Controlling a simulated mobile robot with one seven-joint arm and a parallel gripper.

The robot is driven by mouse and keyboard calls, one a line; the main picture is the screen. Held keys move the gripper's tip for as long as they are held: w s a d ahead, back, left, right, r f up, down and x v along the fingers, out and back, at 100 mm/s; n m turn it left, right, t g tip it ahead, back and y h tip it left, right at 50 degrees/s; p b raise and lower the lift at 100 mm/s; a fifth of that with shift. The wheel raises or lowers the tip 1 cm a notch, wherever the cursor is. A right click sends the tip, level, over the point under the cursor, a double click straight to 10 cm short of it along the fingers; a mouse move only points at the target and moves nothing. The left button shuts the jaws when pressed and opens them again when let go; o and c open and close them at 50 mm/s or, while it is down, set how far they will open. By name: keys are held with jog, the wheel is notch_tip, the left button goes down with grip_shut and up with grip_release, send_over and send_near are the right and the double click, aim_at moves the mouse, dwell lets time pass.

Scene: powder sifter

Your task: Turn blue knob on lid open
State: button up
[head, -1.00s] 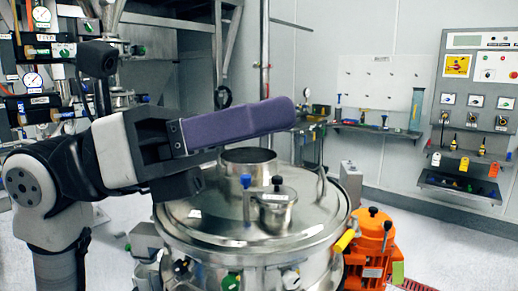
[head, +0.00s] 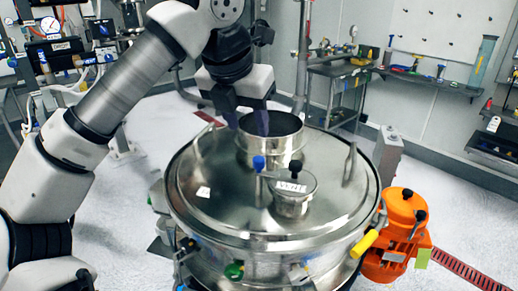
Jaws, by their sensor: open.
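The blue knob (head: 259,163) stands upright on a short stem on the round steel lid (head: 222,215), just left of a small capped steel pot (head: 292,195). My gripper (head: 245,118) points down behind and slightly left of the knob. Its two dark purple fingers are spread apart and empty. The right finger shows in front of the open steel port (head: 268,151) at the back of the lid. The gripper is apart from the blue knob, and the knob is fully in view.
Raised handles (head: 350,165) stand on the lid's sides. An orange motor (head: 400,232) with a yellow handle (head: 364,243) stands at the vessel's right. A workbench (head: 338,70) and wall shelf (head: 430,80) are at the back.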

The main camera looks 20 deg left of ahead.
aim_at(258, 159)
jog(key=p+x, duration=0.2)
jog(key=x, duration=0.8)
jog(key=shift+w+d+f+p, duration=0.1)
jog(key=shift+w+f+p, duration=0.1)
jog(key=shift+p, duration=0.1)
jog(key=c, duration=1)
